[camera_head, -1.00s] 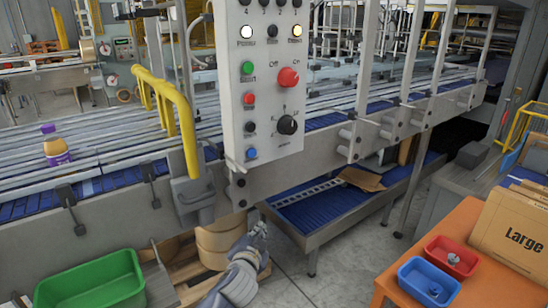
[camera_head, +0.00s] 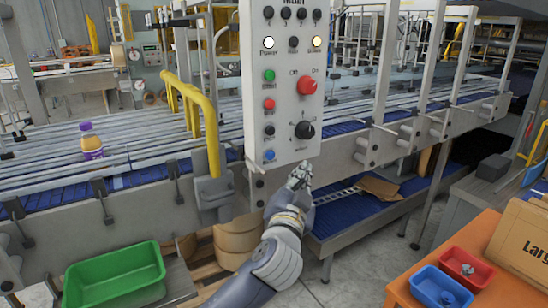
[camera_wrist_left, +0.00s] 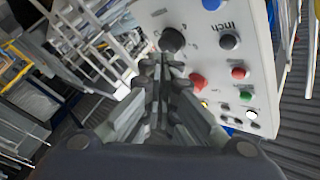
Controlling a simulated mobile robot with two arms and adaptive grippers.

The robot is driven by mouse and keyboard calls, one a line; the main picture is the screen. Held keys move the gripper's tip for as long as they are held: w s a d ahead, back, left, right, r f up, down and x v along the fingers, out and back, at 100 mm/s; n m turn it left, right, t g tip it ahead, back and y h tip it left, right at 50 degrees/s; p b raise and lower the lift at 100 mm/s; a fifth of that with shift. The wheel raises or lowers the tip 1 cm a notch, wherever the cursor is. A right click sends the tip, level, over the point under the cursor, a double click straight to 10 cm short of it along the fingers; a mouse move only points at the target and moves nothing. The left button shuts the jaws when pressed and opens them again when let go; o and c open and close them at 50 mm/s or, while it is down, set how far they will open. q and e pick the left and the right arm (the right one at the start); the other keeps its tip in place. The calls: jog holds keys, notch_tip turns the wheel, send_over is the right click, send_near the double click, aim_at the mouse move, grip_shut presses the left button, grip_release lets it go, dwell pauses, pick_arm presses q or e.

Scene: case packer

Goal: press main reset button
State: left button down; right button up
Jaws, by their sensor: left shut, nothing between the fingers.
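The light grey control panel (camera_head: 283,60) headed "Main" hangs upright over the conveyor. Its left column holds a green button (camera_head: 269,75), a red one (camera_head: 269,104), a black one (camera_head: 269,130) and, lowest, a blue one (camera_head: 269,155). The small labels are too blurred to tell which is reset. My left gripper (camera_head: 300,172) is shut and empty, just below the panel's lower edge in the head view. In the left wrist view the closed fingers (camera_wrist_left: 165,65) point toward the panel (camera_wrist_left: 270,45), near a black knob (camera_wrist_left: 172,40); the blue button (camera_wrist_left: 212,4) is at the top edge.
A large red knob (camera_head: 307,85) and a black rotary knob (camera_head: 305,130) stick out of the panel's right side. A yellow rail (camera_head: 190,105) stands left of it. A bottle (camera_head: 91,141) stands on the conveyor. A green bin (camera_head: 115,277) is at the lower left.

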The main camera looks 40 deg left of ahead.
aim_at(270, 155)
pick_arm(q)
jog(key=shift+a, duration=0.1)
jog(key=w+a, duration=0.3)
jog(key=a, duration=0.5)
jog(key=shift+w, duration=0.15)
dwell(0.4)
dwell(1.0)
jog(key=shift+w+a, duration=0.15)
jog(key=shift+a, duration=0.2)
